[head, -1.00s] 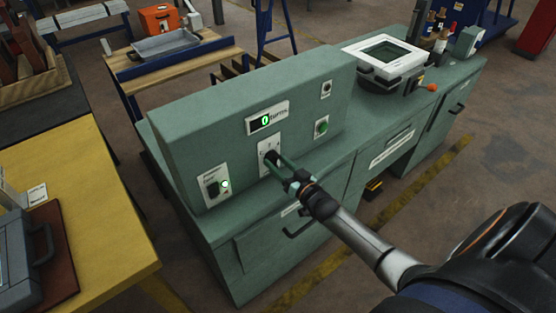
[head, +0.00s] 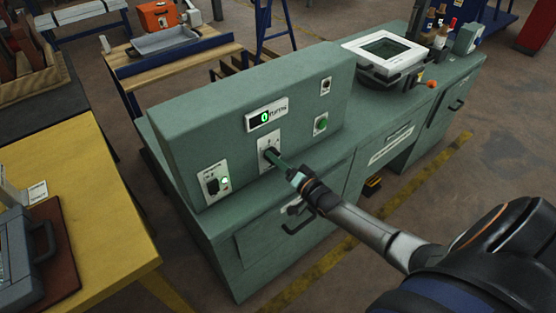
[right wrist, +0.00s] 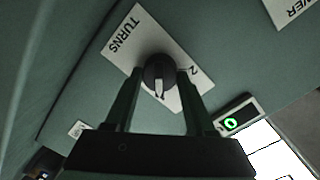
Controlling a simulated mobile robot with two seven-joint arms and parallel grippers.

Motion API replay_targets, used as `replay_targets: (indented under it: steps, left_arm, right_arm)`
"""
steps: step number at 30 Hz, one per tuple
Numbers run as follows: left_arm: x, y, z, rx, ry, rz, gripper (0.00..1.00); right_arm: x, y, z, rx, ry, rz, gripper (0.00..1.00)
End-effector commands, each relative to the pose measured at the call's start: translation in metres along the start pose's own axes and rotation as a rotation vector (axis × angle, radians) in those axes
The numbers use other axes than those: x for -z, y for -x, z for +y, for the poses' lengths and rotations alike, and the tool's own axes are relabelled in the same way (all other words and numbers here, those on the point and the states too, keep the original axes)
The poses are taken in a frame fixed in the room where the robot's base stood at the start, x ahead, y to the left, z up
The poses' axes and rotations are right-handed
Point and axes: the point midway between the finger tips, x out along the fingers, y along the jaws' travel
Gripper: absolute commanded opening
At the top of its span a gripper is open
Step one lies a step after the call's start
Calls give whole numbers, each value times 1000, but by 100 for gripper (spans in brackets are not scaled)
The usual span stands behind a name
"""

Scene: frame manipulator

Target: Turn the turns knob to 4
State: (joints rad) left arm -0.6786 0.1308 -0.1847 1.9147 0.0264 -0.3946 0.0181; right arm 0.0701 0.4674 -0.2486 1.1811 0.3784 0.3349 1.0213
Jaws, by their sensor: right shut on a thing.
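The turns knob (head: 271,154) is a small dark knob on a white label plate on the front of the green machine's upright panel. In the right wrist view the round black knob (right wrist: 160,72) shows a pale pointer, beside the printed word TURNS. My right gripper (head: 277,160) reaches it from the front right. In the right wrist view its fingers (right wrist: 158,78) stand on both sides of the knob, shut on it. The turns display (head: 266,115) above the knob reads a green 0, and it also shows in the right wrist view (right wrist: 231,123). My left gripper is out of view.
A lit switch plate (head: 215,183) is left of the knob, and a green button (head: 321,124) is to its right. Drawer handles (head: 298,222) stick out below. A yellow table (head: 100,190) with a grey case (head: 25,255) stands at the left.

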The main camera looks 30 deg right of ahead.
Motion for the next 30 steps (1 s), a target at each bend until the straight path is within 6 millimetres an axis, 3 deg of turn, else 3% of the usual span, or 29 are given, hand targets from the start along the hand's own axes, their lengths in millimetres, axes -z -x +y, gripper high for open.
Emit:
replay_targets:
  steps: [14, 15, 23, 30]
  left_arm:
    - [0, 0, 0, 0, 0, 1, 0]
    - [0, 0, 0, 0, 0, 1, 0]
    - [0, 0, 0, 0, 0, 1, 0]
    - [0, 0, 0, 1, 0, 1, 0]
  right_arm:
    - [0, 0, 0, 0, -19, -1, 0]
    - [0, 0, 0, 0, -19, -1, 56]
    - [0, 0, 0, 0, -16, -1, 85]
    - [0, 0, 0, 0, -15, -1, 85]
